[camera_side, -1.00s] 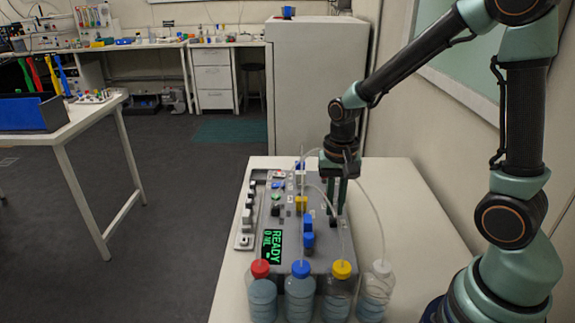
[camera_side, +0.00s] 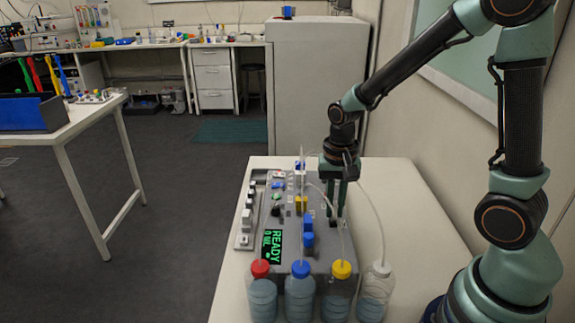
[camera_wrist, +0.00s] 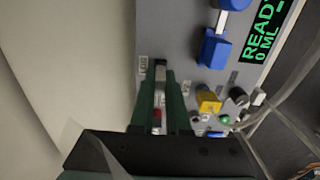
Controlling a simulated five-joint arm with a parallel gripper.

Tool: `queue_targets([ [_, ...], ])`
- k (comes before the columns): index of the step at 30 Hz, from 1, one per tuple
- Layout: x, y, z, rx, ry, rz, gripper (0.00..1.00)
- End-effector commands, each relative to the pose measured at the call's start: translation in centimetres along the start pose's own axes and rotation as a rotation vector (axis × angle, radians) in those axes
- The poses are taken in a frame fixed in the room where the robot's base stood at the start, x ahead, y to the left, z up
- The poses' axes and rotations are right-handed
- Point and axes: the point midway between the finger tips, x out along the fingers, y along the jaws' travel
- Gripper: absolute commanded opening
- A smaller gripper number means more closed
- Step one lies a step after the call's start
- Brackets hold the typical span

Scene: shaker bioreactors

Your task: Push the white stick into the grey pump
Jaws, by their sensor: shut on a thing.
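The grey pump (camera_side: 322,253) stands on the white table, with a green READY 0 ML display (camera_side: 272,246). The display also shows in the wrist view (camera_wrist: 264,30). My gripper (camera_side: 337,216) points down over the right part of the pump, its dark green fingers low at the top panel. In the wrist view my gripper (camera_wrist: 161,76) is shut on a narrow pale piece (camera_wrist: 160,70), which seems to be the white stick; a small red part (camera_wrist: 157,117) shows between the fingers. The fingers hide most of it, and how deep it sits in the pump cannot be told.
Bottles with red (camera_side: 260,268), blue (camera_side: 301,268), yellow (camera_side: 342,269) and white (camera_side: 381,267) caps stand in front of the pump, with thin tubes rising from them. Blue (camera_wrist: 213,48) and yellow (camera_wrist: 207,100) parts stick up beside my fingers. The table's right side is clear.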

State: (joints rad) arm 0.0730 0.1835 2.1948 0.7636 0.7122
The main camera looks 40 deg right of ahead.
Motion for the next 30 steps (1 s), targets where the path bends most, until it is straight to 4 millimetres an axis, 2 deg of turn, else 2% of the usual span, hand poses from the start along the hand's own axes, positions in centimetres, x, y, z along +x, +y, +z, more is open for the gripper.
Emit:
queue_targets([
  [10,0.3,0.0,0.0,0.000,0.001,0.000,0.00],
  [11,0.3,0.0,0.0,0.000,0.001,0.000,0.21],
  [13,0.3,0.0,0.0,0.000,0.001,-0.001,0.48],
  [24,0.1,0.0,0.0,0.000,0.001,-0.001,0.49],
  [30,-2.4,-0.1,-0.1,0.000,0.005,-0.005,0.49],
])
